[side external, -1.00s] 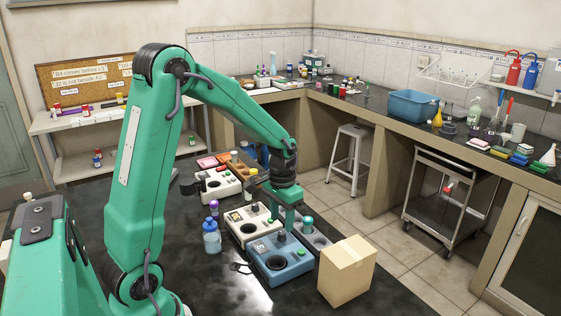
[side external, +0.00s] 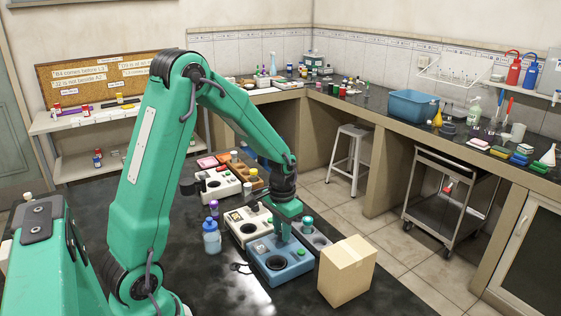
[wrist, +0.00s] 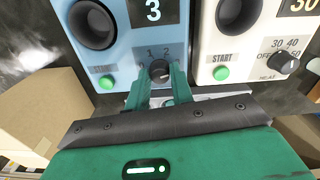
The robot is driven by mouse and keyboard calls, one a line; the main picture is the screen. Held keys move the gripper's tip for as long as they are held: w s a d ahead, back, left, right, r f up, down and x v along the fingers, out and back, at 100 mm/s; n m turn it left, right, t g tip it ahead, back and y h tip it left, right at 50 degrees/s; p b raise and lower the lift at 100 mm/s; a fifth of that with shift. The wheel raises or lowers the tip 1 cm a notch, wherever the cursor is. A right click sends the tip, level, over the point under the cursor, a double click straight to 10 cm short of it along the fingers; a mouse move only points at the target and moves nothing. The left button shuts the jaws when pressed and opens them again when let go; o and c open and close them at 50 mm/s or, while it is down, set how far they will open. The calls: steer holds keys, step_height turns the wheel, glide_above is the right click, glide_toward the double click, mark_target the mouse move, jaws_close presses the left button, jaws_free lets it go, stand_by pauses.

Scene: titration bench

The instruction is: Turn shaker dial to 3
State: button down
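The blue shaker (side external: 290,272) stands on the black bench; its display in the wrist view (wrist: 153,11) reads 3. Its dark dial (wrist: 160,70) is at the front of the panel, with labels 1 and 2 visible above it; any further label is hidden by a finger. My gripper (wrist: 161,80) has its two green fingers on either side of the dial, close against it. The side view shows my gripper (side external: 283,236) down at the shaker, hiding the dial. I cannot make out the dial's pointer.
A green start button (wrist: 106,82) is left of the dial. A white heater (wrist: 245,45) with display 30 stands close on the right in the wrist view. A cardboard box (side external: 347,272) stands beside the shaker. A blue-capped bottle (side external: 211,238) is to its left.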

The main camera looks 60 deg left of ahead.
steer(key=shift+n, duration=0.7)
steer(key=c, duration=1.2)
jaws_free()
steer(key=shift+r, duration=0.1)
steer(key=shift+r, duration=3.85)
